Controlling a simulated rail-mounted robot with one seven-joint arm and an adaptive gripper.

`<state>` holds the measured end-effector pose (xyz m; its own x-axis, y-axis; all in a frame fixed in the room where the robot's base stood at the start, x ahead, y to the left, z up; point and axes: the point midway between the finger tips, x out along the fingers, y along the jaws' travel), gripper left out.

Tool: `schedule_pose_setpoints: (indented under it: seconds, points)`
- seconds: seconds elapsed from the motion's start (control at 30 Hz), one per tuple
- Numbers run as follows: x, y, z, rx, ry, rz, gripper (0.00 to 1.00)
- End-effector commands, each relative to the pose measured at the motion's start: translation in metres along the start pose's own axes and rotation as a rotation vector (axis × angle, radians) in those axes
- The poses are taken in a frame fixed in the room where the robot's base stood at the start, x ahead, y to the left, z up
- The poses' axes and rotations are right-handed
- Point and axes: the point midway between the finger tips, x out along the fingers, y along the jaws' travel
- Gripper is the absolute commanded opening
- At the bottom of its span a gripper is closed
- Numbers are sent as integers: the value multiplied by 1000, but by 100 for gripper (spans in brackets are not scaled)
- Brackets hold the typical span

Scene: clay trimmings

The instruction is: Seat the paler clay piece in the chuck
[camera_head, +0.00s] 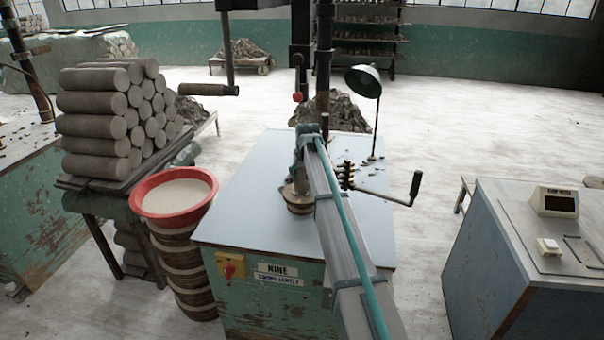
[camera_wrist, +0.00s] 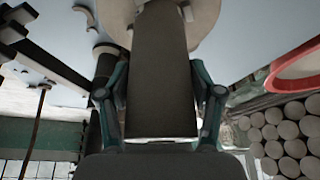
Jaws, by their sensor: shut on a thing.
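My gripper (camera_wrist: 160,98) is shut on a grey clay piece (camera_wrist: 160,60), which stands between its teal fingers in the wrist view. The piece looks dark in shadow there, so I cannot tell its true shade. A pale round form, seemingly the chuck (camera_wrist: 207,25), shows behind the piece's far end. In the head view the chuck (camera_head: 299,203) is a low tan, dark-banded round on the blue-grey worktable (camera_head: 250,190). My gripper (camera_head: 301,168) is over it, and my arm hides part of it. I cannot tell whether the piece touches the chuck.
A black crank handle (camera_head: 412,187) and a green lamp (camera_head: 363,80) stand to the right, among curled trimmings. A red-rimmed basin (camera_head: 147,206) and stacked clay cylinders (camera_head: 95,103) are left. A scale cabinet (camera_head: 495,225) is right. The table's left part is clear.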

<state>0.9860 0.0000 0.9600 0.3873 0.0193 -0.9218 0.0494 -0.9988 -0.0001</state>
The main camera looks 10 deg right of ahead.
Motion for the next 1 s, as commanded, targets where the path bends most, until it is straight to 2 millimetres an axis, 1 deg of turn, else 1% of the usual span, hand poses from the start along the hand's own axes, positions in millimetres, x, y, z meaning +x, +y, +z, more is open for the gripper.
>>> schedule_pose_setpoints:
  seconds: [0.2, 0.23, 0.3, 0.37, 0.4, 0.67, 0.8, 0.87, 1.0]
  points:
    - [1, 0, 0, 0, 1, 0, 1]
    - [2, 0, 1, 0, 0, 0, 68]
    - [1, 0, 1, 0, 0, 0, 80]
    - [1, 0, 0, 0, 0, 0, 90]
    - [1, 0, 1, 0, -1, 0, 93]
    - [1, 0, 0, 0, -1, 0, 93]
    - [-2, 0, 0, 0, 0, 0, 93]
    - [-6, 0, 0, 0, 0, 0, 93]
    - [-26, 0, 1, 0, 2, 0, 93]
